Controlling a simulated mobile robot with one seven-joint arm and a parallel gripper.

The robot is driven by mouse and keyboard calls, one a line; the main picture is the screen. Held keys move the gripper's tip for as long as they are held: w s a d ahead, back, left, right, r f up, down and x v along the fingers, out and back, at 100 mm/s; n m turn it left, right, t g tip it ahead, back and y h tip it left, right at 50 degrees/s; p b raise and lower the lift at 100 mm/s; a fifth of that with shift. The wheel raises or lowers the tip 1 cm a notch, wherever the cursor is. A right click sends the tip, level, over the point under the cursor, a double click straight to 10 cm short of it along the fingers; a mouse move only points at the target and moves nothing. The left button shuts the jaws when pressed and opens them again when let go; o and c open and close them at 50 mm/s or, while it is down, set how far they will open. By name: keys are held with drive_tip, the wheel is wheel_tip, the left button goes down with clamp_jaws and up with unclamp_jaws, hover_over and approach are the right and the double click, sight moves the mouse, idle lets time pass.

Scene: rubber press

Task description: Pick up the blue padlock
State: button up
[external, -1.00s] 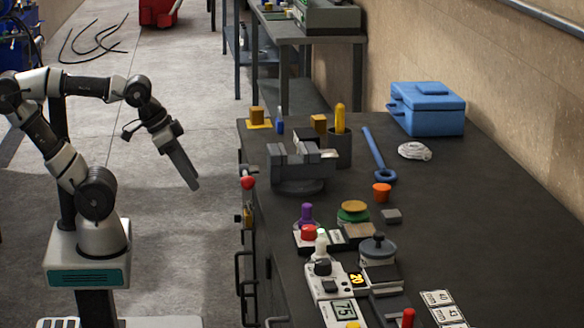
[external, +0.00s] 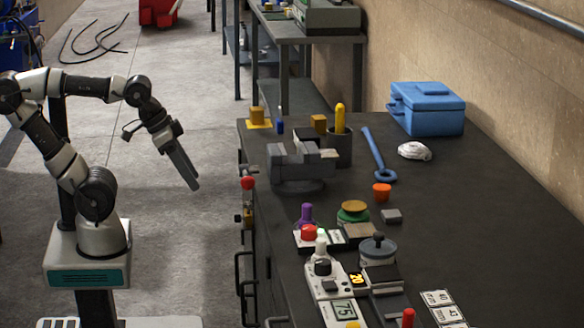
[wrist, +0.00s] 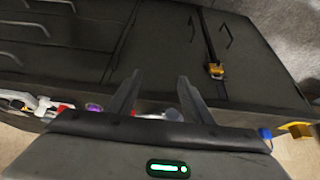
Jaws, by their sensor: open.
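A small blue item (external: 280,127) stands at the far left corner of the workbench; it may be the blue padlock, but it is too small to tell. A small blue shape (wrist: 265,134) also shows at the lower right of the wrist view. My gripper (external: 193,186) hangs over the floor left of the bench, pointing down and right, well apart from the blue item. In the wrist view my gripper (wrist: 160,74) has its fingers spread, with nothing between them, facing the dark cabinet front.
The workbench (external: 480,215) holds a grey vise (external: 300,165), a dark cup with a yellow-handled tool, a blue toolbox (external: 428,110), a blue wrench (external: 374,155) and several instruments in front. A yellow padlock (wrist: 215,70) hangs on the cabinet front.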

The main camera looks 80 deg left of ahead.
drive_tip(key=shift+o, duration=1.3)
